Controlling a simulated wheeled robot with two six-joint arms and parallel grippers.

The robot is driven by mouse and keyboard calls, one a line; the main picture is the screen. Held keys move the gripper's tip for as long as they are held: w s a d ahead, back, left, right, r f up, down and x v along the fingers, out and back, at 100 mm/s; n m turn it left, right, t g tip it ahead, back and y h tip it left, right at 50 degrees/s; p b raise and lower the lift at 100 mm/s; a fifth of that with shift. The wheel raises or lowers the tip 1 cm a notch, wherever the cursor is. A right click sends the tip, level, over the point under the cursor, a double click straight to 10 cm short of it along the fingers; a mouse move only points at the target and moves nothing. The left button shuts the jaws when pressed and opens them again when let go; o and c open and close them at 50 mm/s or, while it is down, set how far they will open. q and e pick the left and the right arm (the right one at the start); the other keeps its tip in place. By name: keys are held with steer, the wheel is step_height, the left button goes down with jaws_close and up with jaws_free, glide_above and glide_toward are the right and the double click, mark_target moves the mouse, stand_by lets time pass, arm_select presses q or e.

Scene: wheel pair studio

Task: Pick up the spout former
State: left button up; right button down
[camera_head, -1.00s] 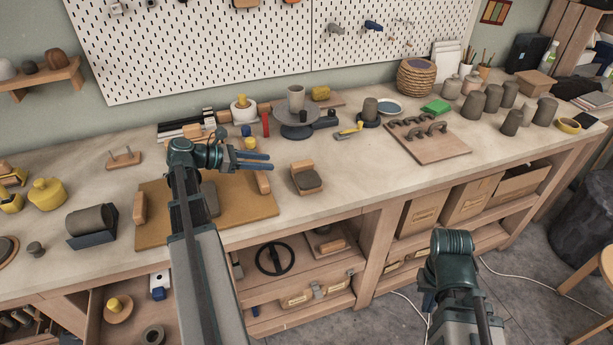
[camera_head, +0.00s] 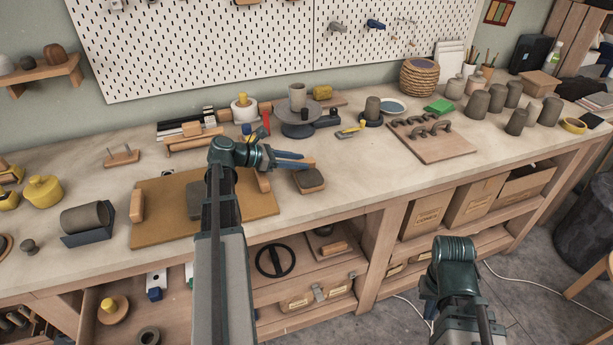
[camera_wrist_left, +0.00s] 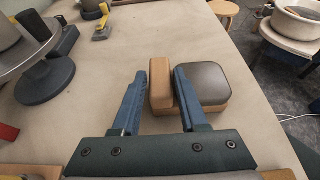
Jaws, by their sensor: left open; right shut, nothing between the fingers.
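A wooden block with a rounded dark grey pad (camera_head: 309,180) lies on the bench right of the tan board; I take it for the spout former, though I cannot be sure. In the left wrist view its grey pad (camera_wrist_left: 203,80) is at right and its upright wooden part (camera_wrist_left: 161,92) at left. My left gripper (camera_head: 309,161) is open at this piece, with its blue fingers (camera_wrist_left: 161,76) on either side of the upright wooden part. Contact is unclear. In the head view the fingers hide that part. My right gripper (camera_head: 430,308) is low at the front, shut and mostly hidden by its wrist.
The tan board (camera_head: 160,232) lies left of the piece. A grey turntable (camera_head: 302,118) with a cup stands behind it, near a yellow-handled tool (camera_head: 352,130). A board with dark handles (camera_head: 440,143) is further right. Bare bench (camera_head: 350,180) lies between.

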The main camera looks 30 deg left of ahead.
arm_select(q)
steer(key=shift+b+x, duration=0.35)
steer(key=shift+x, duration=0.45)
steer(key=shift+w+d+f, duration=0.15)
steer(key=shift+w, duration=0.1)
jaws_close()
stand_by(0.5)
